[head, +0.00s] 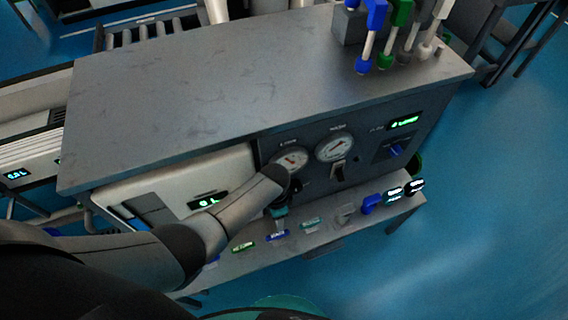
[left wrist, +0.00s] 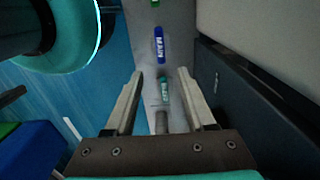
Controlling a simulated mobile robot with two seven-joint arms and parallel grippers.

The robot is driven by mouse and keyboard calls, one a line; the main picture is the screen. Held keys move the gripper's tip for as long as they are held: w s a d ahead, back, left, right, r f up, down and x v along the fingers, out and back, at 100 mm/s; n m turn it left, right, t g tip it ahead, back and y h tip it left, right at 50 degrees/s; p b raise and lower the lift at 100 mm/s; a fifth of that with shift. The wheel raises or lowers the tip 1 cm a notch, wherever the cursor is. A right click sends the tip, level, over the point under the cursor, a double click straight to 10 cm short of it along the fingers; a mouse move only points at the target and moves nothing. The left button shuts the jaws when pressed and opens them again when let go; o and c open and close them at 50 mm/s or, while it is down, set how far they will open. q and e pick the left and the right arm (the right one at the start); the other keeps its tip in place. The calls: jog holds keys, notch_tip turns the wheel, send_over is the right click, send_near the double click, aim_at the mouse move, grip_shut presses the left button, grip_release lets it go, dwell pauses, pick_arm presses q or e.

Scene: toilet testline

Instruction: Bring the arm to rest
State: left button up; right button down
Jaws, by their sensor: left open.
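My left arm comes in from the left in the head view and reaches across the front of the grey test bench (head: 240,75). Its left gripper (head: 280,224) points down over the low front ledge (head: 330,222), below the dials, and is small and partly hidden there. In the left wrist view the left gripper (left wrist: 160,72) is open. Nothing is held between its two fingers. A blue label (left wrist: 159,45) and a teal label (left wrist: 165,90) show on the ledge beyond and between the fingers. My right gripper is in neither view.
Two round gauges, a left one (head: 291,160) and a right one (head: 334,147), sit on the bench's front panel close to my wrist. A blue item (head: 371,204) stands on the ledge to the right. Blue floor (head: 470,220) is open at the right.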

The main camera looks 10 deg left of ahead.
pick_arm(q)
jog(key=s+a+f+n, duration=0.3)
jog(key=s+f, duration=0.1)
jog(key=s, duration=0.6)
jog(key=s+a+f+n, duration=0.2)
jog(key=s+f, duration=0.3)
jog(key=s, duration=0.5)
jog(key=s+a+f+n+t, duration=0.1)
jog(key=s+a+f+n, duration=0.2)
jog(key=s, duration=0.8)
notch_tip(320, 180, down, 2)
jog(key=shift+a+f+n, duration=0.15)
jog(key=shift+a+n, duration=0.15)
jog(key=shift+n, duration=0.2)
